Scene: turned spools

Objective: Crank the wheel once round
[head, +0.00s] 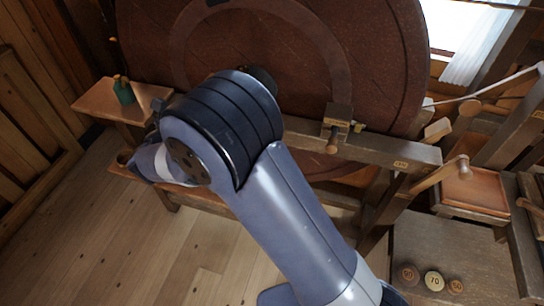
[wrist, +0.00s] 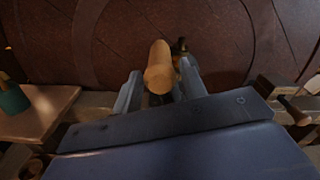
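In the wrist view a wooden crank handle (wrist: 159,70) points toward me from the wheel, beside a small dark brass-like fitting (wrist: 180,47). My gripper (wrist: 160,92) has one finger on each side of the handle's end. The fingers look apart, with a gap beside the handle. My arm hides the gripper and the handle in the head view.
A wooden beam with a block and peg (head: 337,120) crosses before the wheel on the right. A small shelf (head: 100,103) with a green bottle (head: 123,92) is on the left. Round numbered pieces (head: 433,281) lie lower right. The wooden floor at left is clear.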

